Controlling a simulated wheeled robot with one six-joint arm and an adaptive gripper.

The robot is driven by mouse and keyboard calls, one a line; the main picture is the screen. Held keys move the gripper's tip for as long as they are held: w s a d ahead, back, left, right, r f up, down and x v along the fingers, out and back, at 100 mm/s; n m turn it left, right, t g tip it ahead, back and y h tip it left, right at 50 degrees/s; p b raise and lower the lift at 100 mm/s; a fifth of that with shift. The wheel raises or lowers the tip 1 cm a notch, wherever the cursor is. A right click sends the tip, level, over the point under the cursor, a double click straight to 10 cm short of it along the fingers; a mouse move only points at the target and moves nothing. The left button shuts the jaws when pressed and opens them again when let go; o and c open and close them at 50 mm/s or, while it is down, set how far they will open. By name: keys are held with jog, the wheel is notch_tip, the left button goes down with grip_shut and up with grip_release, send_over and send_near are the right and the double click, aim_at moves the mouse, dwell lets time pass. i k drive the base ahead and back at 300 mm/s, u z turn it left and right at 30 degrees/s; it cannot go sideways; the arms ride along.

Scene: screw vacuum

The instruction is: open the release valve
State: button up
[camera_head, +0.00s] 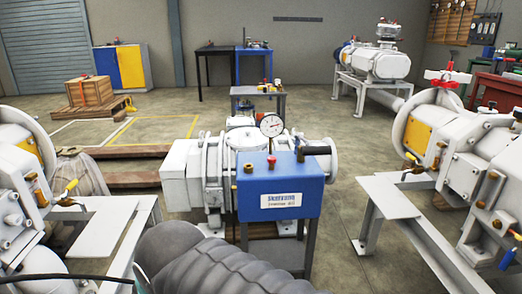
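Several valve-like parts show, and I cannot tell which one is the release valve. A red-handled valve (447,77) sits on top of the right white pump. A valve with a yellow handle (410,157) is on that pump's near left side. Another yellow-handled valve (67,188) is on the left white pump. The blue box (279,195) in the middle carries a round dial gauge (271,125), a small red cap (271,159) and brass fittings. Whether any valve is open or shut is too small to tell. My gripper is not in view.
A grey ribbed hose (215,268) crosses the bottom middle. White pump stands (392,204) flank the blue box on both sides. Wooden beams (130,178) lie on the floor at left. Open floor shows behind, with a pallet and crate (90,92) and tables farther back.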

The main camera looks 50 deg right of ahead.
aim_at(272, 160)
jog(key=z, duration=0.7)
jog(key=i, duration=0.9)
jog(key=z, duration=0.9)
